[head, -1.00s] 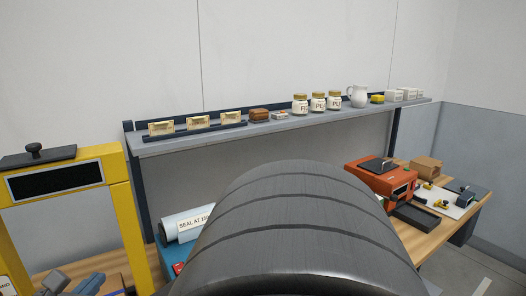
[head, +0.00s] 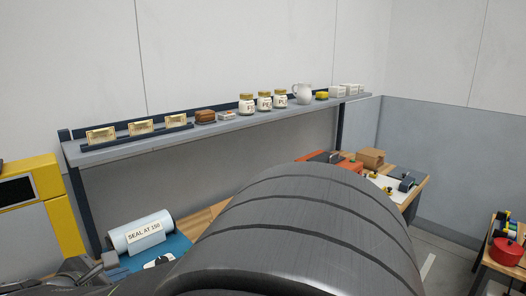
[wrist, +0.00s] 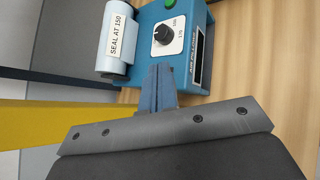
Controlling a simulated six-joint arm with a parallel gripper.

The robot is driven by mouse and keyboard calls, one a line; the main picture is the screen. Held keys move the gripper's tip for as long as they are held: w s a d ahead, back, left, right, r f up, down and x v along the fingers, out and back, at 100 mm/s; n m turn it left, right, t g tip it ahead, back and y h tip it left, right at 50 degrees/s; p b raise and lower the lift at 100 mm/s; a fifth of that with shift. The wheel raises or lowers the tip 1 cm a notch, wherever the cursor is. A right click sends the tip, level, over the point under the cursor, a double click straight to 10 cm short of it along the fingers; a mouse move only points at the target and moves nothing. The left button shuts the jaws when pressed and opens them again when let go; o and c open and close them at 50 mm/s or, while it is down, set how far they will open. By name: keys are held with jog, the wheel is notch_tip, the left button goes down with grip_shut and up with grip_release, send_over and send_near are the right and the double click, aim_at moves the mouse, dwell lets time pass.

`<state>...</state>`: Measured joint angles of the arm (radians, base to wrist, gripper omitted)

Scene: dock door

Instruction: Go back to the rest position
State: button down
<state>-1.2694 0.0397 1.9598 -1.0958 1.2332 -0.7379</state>
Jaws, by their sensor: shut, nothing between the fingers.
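My gripper (wrist: 158,72) shows in the wrist view as two blue-grey fingers pressed together with nothing between them. They point toward the blue sealer (wrist: 172,15), which has a dial and a roll labelled "SEAL AT 150" (wrist: 115,40). I cannot tell whether the fingertips touch the sealer. In the head view, the labelled roll (head: 140,232) stands at the lower left, and my dark arm hides much of the bench behind it.
A wall shelf (head: 230,133) holds cards, jars, a white jug (head: 302,92) and small boxes. A yellow frame (head: 62,220) stands at the left. A cardboard box (head: 370,158) sits on the bench at right. A red pot (head: 507,252) is at far right.

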jog(key=shift+w+d+r+m+g+h, duration=0.15)
jog(key=shift+w+d+m+g, duration=0.25)
jog(key=shift+w+d+m, duration=0.6)
jog(key=shift+w+d+f+m+g+h, duration=0.1)
jog(key=shift+w+d+m+g+h, duration=0.25)
jog(key=shift+w+d+m, duration=0.6)
jog(key=shift+s+a+m, duration=0.15)
jog(key=shift+s+m, duration=0.1)
jog(key=shift+s, duration=0.1)
jog(key=s+a+n+t+y, duration=0.3)
jog(key=s+a+n+t, duration=0.1)
jog(key=s+a+n, duration=0.5)
jog(key=shift+r+n+y, duration=0.25)
jog(key=shift+n+y, duration=0.15)
jog(key=shift+n, duration=0.4)
jog(key=shift+a, duration=0.1)
